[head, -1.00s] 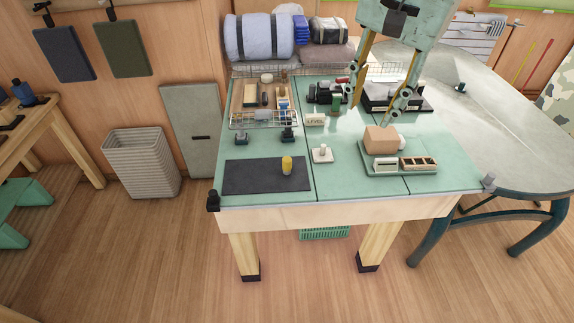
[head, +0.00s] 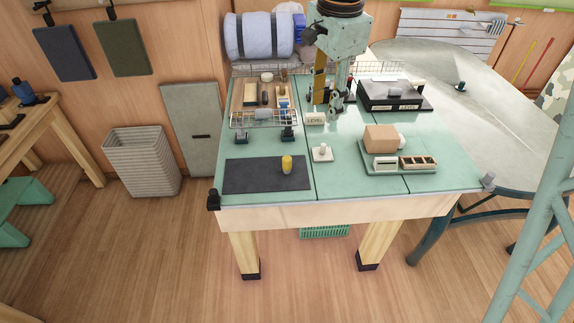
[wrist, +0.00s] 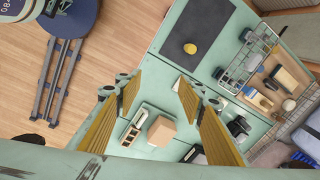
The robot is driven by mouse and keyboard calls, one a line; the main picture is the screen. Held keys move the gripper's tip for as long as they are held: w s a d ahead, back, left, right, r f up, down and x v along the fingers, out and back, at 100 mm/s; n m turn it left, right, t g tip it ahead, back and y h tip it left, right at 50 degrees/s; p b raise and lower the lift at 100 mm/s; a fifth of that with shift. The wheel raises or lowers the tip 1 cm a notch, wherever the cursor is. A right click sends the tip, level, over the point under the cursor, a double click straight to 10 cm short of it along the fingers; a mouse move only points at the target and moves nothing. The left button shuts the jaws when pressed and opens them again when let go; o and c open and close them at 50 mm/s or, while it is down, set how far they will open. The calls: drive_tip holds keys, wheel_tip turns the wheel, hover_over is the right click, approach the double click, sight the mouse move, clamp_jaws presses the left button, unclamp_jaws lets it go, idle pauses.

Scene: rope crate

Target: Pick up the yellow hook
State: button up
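The yellow hook (head: 287,164) is a small upright yellow piece on the dark mat (head: 240,176) at the front left of the green table. In the wrist view the yellow hook (wrist: 190,48) shows from above near the lower edge of the mat (wrist: 200,20). My gripper (head: 328,106) is over the back middle of the table, behind and to the right of the hook, clearly apart from it. In the wrist view my gripper (wrist: 158,90) has its two yellow fingers wide apart with nothing between them.
A white knobbed piece (head: 322,153) stands right of the mat. A green tray (head: 400,170) with a tan box (head: 381,139) is at the right. A wire basket (head: 264,118) and a black case (head: 393,95) are farther back. The table between mat and tray is mostly clear.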

drive_tip(key=w+a+f+m, duration=0.3)
drive_tip(key=w+a+f, duration=0.2)
drive_tip(key=w+f, duration=0.3)
drive_tip(key=m+g, duration=0.1)
drive_tip(key=m, duration=0.2)
hover_over(287, 158)
wheel_tip(287, 158, down, 11)
drive_tip(key=shift+r, duration=0.2)
drive_tip(key=shift+f, duration=0.1)
drive_tip(key=shift+f, duration=4.2)
drive_tip(key=shift+f+b, duration=0.5)
drive_tip(key=shift+f, duration=2.1)
drive_tip(key=shift+c, duration=0.5)
drive_tip(key=c, duration=1)
